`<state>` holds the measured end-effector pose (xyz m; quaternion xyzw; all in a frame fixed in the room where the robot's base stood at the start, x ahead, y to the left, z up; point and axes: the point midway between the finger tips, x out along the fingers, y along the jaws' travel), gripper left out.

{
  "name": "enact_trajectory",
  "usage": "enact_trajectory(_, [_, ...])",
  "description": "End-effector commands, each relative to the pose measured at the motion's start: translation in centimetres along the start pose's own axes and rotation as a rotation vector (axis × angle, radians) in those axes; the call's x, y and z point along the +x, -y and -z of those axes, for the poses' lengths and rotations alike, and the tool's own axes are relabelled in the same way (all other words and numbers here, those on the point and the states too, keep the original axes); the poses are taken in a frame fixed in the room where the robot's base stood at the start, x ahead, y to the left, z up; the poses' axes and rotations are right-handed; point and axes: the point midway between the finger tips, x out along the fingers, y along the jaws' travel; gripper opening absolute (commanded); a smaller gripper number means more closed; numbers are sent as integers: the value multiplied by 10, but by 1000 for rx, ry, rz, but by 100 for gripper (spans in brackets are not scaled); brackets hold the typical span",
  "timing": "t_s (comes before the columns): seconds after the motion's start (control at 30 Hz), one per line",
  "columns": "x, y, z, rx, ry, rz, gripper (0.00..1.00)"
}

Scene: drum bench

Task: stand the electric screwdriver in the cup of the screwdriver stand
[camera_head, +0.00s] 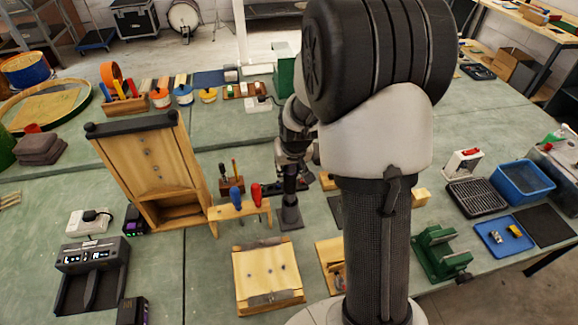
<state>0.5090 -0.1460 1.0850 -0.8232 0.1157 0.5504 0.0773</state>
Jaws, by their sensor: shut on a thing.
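My gripper (291,160) is small in the middle of the head view, left of my upper arm, and points down. It is shut on a dark, upright thing, which looks like the electric screwdriver (290,185); my gripper hides its upper part. Directly below is the dark grey screwdriver stand (291,218), with a square base on the green bench. The screwdriver's lower end lines up with the stand's cup. I cannot tell whether it is inside the cup or just above it.
A wooden rack (238,211) with blue and red handles stands close left of the stand. A tilted wooden case (150,165) is farther left. A wooden board (268,275) lies in front. A green vise (440,252) and blue bin (522,182) are at right.

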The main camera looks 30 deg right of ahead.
Motion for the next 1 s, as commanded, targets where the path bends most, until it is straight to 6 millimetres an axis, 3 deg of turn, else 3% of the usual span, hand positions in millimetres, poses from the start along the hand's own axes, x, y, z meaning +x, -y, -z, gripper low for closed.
enact_trajectory(1.0, [46, 0, -18, 0, -1, 0, 0])
